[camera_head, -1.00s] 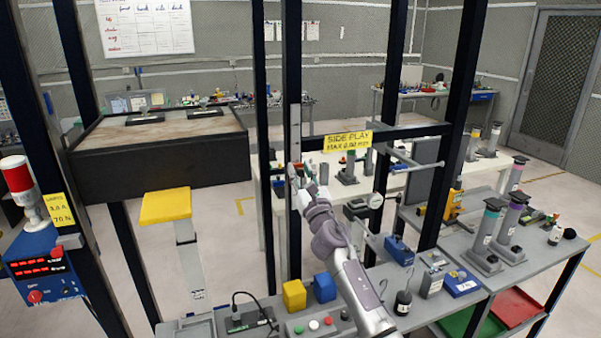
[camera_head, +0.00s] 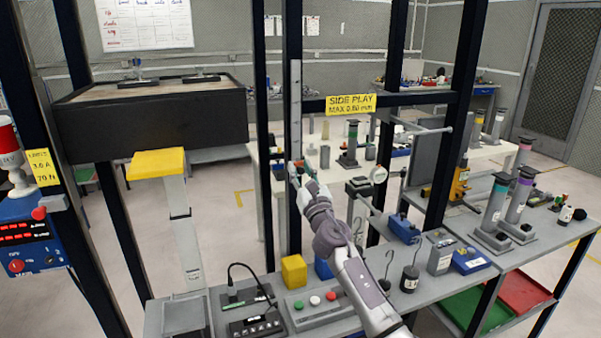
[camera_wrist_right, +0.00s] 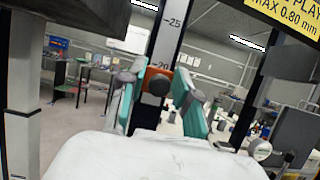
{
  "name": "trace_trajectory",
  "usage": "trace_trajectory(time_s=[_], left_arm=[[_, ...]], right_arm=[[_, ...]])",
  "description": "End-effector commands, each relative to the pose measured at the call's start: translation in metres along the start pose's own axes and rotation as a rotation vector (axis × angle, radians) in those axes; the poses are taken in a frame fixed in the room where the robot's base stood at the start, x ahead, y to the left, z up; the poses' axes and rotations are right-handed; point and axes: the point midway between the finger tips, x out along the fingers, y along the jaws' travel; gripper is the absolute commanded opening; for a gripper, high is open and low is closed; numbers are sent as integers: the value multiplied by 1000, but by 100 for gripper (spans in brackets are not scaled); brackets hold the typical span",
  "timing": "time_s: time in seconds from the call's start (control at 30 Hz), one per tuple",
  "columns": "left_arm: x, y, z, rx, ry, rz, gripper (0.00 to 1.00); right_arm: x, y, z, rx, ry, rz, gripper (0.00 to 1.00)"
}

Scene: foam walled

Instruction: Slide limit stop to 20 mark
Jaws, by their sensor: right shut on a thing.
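The limit stop (camera_wrist_right: 155,84), an orange block with a dark round knob, sits on the vertical scale post. In the right wrist view, it is just below the 20 mark (camera_wrist_right: 166,66), and the 25 mark is higher up. My right gripper (camera_wrist_right: 158,98) has its teal-padded fingers on both sides of the stop and is shut on it. In the head view, my right gripper (camera_head: 300,170) is at the light scale strip (camera_head: 295,105) on the dark post, hiding most of the stop. My left gripper is not in view.
A yellow SIDE PLAY sign (camera_head: 351,104) hangs on a crossbar right of the post. A yellow-topped column (camera_head: 157,163) stands left. The bench below holds a yellow cube (camera_head: 293,270), a button box (camera_head: 316,304) and hanging weights (camera_head: 409,277).

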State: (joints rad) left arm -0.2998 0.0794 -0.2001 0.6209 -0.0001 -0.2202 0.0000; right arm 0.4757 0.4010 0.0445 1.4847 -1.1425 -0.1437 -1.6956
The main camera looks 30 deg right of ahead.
Motion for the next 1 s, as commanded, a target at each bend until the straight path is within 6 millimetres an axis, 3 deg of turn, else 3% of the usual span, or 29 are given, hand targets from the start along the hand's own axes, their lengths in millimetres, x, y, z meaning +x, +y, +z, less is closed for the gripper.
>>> trace_trajectory(time_s=[0.2,0.23,0.3,0.67,0.77,1.0], left_arm=[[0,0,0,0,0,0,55],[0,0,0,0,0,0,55],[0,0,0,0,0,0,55],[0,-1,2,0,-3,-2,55],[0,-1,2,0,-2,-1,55],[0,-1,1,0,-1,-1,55]], right_arm=[[-2,2,-7,0,13,2,0],[-2,2,-7,0,13,3,37],[-2,2,-7,0,13,2,46],[-6,1,-4,-2,8,2,46],[-19,1,-5,-3,9,2,46],[-69,1,-6,0,12,3,46]])
